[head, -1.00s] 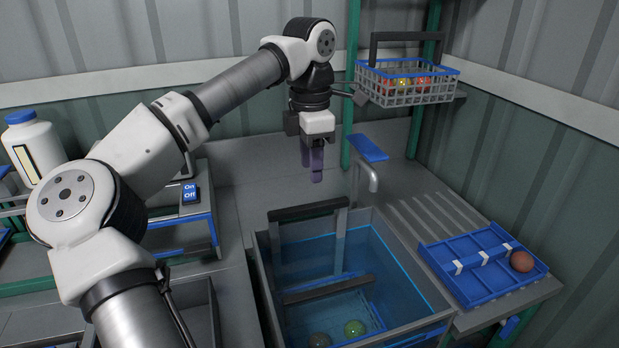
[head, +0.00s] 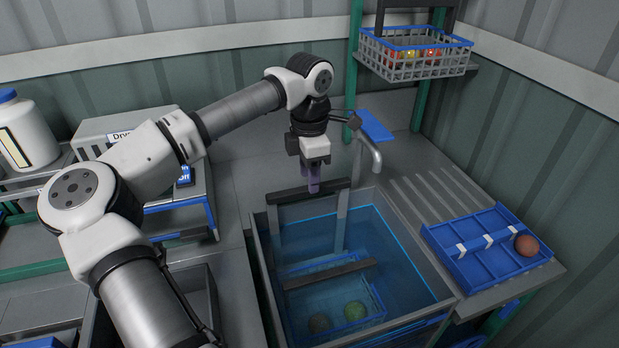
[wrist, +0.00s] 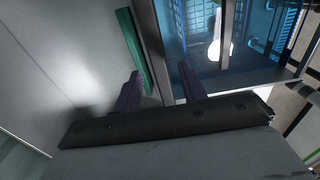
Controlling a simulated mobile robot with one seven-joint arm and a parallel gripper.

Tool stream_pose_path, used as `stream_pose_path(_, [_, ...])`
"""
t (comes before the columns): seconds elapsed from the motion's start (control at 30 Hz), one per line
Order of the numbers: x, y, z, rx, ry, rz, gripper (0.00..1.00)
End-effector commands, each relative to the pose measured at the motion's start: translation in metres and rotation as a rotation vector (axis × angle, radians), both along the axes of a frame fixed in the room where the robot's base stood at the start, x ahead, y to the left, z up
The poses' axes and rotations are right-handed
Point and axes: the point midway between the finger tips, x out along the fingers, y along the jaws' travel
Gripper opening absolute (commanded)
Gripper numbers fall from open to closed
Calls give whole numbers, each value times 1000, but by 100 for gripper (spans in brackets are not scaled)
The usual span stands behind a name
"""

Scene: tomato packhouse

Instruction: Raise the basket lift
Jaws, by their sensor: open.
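The basket lift (head: 342,225) stands in the wash tank, with grey uprights and a dark top bar (head: 285,196) above the tank's back edge. A second dark bar (head: 328,275) crosses above the basket. My gripper (head: 313,189) points down, open, with purple fingers overlapping the top bar in the head view; I cannot tell whether they touch it.
The wash tank (head: 263,268) has a tap (head: 372,155) behind it. A blue divided tray (head: 470,265) with one reddish tomato (head: 526,245) lies on the right drainboard. A grey wire basket (head: 415,62) of tomatoes sits on a shelf. A dryer with switches (head: 185,175) stands left.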

Motion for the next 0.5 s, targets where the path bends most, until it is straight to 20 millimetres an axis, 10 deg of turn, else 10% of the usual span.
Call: stream_pose_path(0.5, [0,0,-29,-1,-1,0,42])
